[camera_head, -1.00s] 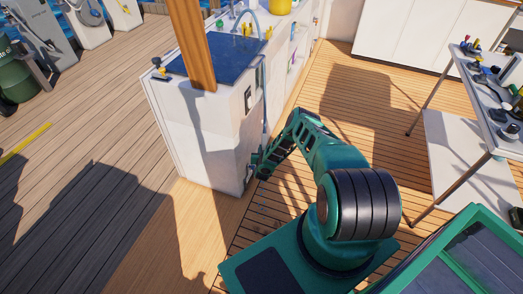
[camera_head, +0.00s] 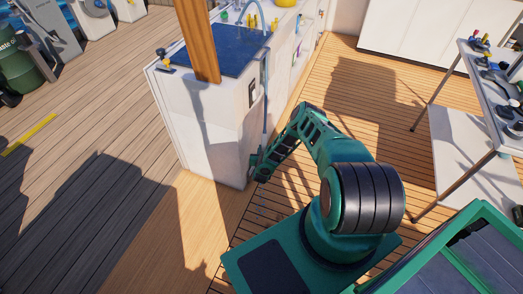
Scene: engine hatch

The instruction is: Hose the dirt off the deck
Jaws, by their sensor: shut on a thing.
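My gripper (camera_head: 256,170) is low beside the right side of the white sink counter (camera_head: 212,130), near its bottom corner. It is small and dark here, and its fingers are hard to make out. A blue-grey hose (camera_head: 264,98) hangs down the counter's side towards my gripper; my gripper is shut on it, though the grip itself is not clear. The wooden deck (camera_head: 225,225) spreads around the counter. A few small dark specks (camera_head: 262,211) show on the planks just below my gripper; I cannot tell if they are dirt.
A wooden post (camera_head: 198,40) stands in front of the counter. A table with tools (camera_head: 475,70) is at the right. A green drum (camera_head: 18,65) stands at the far left, with a yellow strip (camera_head: 28,135) on the deck. The left deck is mostly clear.

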